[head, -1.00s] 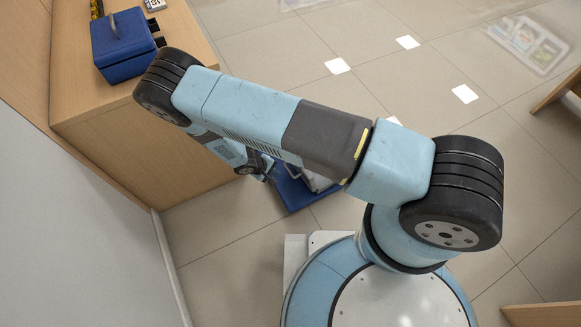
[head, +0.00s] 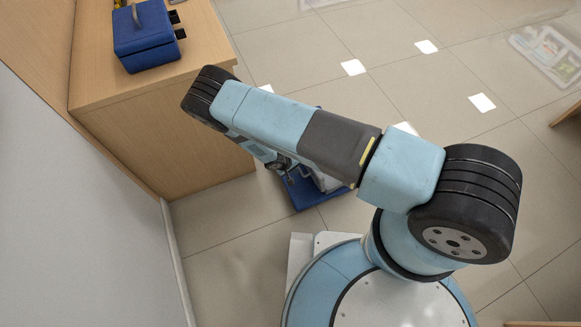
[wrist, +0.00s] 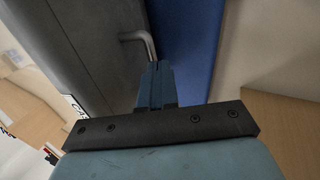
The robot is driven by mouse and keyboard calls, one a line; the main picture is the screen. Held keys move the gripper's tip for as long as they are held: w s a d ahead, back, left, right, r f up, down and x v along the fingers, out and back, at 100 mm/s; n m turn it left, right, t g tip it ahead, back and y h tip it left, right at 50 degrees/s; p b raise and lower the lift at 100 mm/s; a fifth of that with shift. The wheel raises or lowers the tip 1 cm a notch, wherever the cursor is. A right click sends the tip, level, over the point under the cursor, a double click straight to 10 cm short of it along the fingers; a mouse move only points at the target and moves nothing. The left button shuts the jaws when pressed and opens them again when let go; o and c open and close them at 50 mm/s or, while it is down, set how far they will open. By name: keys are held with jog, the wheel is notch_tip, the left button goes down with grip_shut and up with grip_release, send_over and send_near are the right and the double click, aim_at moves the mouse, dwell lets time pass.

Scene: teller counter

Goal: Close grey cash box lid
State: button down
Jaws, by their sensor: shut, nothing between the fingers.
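In the wrist view, a dark grey panel (wrist: 85,50), which looks like part of the grey cash box, fills the upper left. A bent metal handle (wrist: 138,37) stands on it. A blue surface (wrist: 187,40) lies beside it on the right. My gripper (wrist: 154,72) is shut and empty, its fingertips close to the lower end of the handle; I cannot tell whether they touch. In the head view, a pale grey object (head: 327,183) on a blue base (head: 306,195) shows low beside the counter, mostly hidden by my arm. The lid's angle cannot be told.
A closed-looking blue box (head: 143,38) with a handle stands on the wooden counter (head: 195,62) at upper left. A grey-white wall (head: 80,210) is at left. Tiled floor (head: 420,90) is open at upper right, with a wooden edge (head: 567,113) at far right.

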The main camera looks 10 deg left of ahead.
jog(key=shift+w+d+r, duration=0.25)
jog(key=shift+w+d, duration=0.3)
jog(key=shift+d, duration=0.2)
jog(key=shift+w+d+r, duration=0.25)
jog(key=shift+w+d, duration=0.25)
jog(key=shift+d, duration=0.25)
jog(key=shift+d, duration=0.1)
jog(key=shift+w+d+r+y, duration=0.15)
jog(key=shift+w+r+y, duration=0.05)
jog(key=shift+y, duration=0.1)
